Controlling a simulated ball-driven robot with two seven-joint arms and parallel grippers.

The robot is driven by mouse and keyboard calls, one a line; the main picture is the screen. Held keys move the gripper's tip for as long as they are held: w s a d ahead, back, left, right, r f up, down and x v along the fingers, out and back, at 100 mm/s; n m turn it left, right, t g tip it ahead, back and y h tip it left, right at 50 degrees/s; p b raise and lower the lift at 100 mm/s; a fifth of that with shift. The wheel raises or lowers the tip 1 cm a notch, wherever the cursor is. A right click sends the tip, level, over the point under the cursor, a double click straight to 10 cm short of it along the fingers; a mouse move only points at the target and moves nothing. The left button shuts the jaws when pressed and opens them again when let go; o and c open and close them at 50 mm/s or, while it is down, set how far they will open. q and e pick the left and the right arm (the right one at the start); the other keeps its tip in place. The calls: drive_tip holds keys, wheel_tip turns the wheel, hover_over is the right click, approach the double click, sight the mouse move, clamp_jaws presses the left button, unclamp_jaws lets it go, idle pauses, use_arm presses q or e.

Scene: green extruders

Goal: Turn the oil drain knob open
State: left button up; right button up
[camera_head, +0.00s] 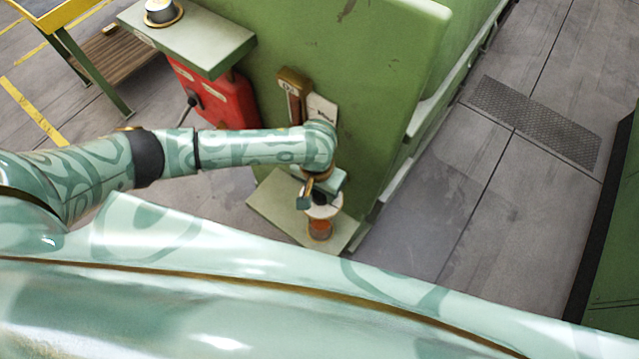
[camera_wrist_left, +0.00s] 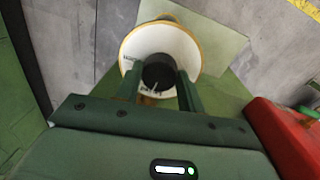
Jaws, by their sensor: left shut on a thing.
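The oil drain knob (camera_wrist_left: 158,76) is a dark round knob in the middle of a white dial (camera_wrist_left: 135,48) with a yellowish rim and dark markings, seen in the left wrist view. My left gripper (camera_wrist_left: 158,85) has its two green fingers on either side of the knob and is shut on it. In the head view the left gripper (camera_head: 318,192) is at the white dial (camera_head: 328,211), low on the green machine's side; the knob is mostly hidden there. An orange-red cup-like part (camera_head: 320,230) shows below the dial. My right gripper is not in view.
A pale green ledge (camera_head: 270,208) juts out under the dial. The green machine (camera_head: 385,90) stands behind, with a gauge (camera_head: 293,90) and a red box (camera_head: 228,103) on it. A yellow-framed table (camera_head: 65,20) is at upper left. Grey floor at right is open around a grate (camera_head: 535,122).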

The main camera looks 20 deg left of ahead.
use_arm(q)
drive_tip(key=m+p, duration=0.1)
drive_tip(key=p, duration=0.2)
drive_tip(key=m+p, duration=0.1)
drive_tip(key=p, duration=0.3)
drive_tip(key=shift+r+m, duration=0.35)
drive_tip(key=shift+m, duration=0.05)
drive_tip(key=shift+f+m, duration=0.15)
drive_tip(key=shift+m, duration=0.25)
drive_tip(key=shift+f+m+p, duration=0.15)
drive_tip(key=shift+m+p, duration=0.25)
drive_tip(key=shift+m, duration=0.5)
drive_tip(key=m+p, duration=0.1)
drive_tip(key=m, duration=0.3)
drive_tip(key=shift+d+m+g, duration=0.1)
drive_tip(key=shift+m+g, duration=0.2)
drive_tip(key=m, duration=0.3)
drive_tip(key=shift+m+y, duration=0.3)
drive_tip(key=shift+f+m, duration=0.1)
drive_tip(key=shift+m, duration=1.6)
drive_tip(key=o, duration=0.9)
drive_tip(key=shift+o, duration=0.4)
drive_tip(key=shift+d, duration=0.1)
